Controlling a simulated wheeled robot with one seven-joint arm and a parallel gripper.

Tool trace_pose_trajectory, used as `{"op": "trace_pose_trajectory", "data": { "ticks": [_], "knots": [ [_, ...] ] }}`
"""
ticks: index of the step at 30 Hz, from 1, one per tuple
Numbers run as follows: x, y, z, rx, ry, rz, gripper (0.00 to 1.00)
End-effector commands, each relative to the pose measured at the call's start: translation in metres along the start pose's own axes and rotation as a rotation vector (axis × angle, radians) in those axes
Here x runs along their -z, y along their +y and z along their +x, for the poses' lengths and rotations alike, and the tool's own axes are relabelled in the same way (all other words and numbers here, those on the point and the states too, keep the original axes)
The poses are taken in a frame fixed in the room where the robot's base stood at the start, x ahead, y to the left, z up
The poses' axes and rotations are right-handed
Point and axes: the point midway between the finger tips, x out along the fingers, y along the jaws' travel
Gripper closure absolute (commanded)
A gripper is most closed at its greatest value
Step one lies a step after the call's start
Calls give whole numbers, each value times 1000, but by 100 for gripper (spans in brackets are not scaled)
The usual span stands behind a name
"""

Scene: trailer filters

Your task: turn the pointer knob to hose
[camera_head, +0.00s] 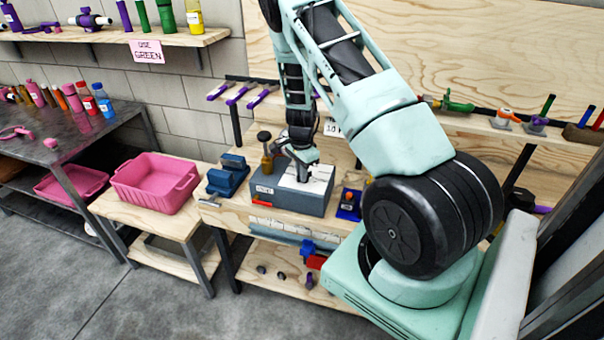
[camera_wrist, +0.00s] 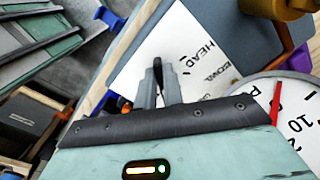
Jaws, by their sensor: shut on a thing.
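A grey box (camera_head: 290,203) with a white plate (camera_head: 316,181) on its top stands on the wooden bench. My gripper (camera_head: 303,174) reaches down onto this plate from above. In the wrist view, my gripper (camera_wrist: 158,88) is shut on the dark pointer knob (camera_wrist: 157,63), whose narrow end shows between the fingertips. The white plate (camera_wrist: 135,76) carries tick marks and the printed word HEAD to the right of the knob. Further print beside it is partly readable. No word HOSE is readable, and the fingers hide much of the knob, so its exact pointing direction is unclear.
A round white gauge (camera_wrist: 285,112) with a red needle is close at the right of the gripper. A blue block (camera_head: 227,178) sits left, and a pink bin (camera_head: 156,183) is on the lower table further left.

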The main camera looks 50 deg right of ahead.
Motion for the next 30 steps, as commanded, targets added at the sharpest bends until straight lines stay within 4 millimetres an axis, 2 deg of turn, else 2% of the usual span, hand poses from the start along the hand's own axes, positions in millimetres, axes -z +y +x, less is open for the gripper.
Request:
{"op": "trace_pose_trajectory", "data": {
  "ticks": [9, 21, 22, 24, 30],
  "knots": [
    [0, -1, 0, 0, -1, 68, 100],
    [0, -1, 0, 1, -1, 72, 100],
    [0, -1, 0, 1, -1, 72, 85],
    [0, -1, 0, 1, -1, 72, 69],
    [0, -1, 0, 1, 0, 72, 69]
  ]
}}
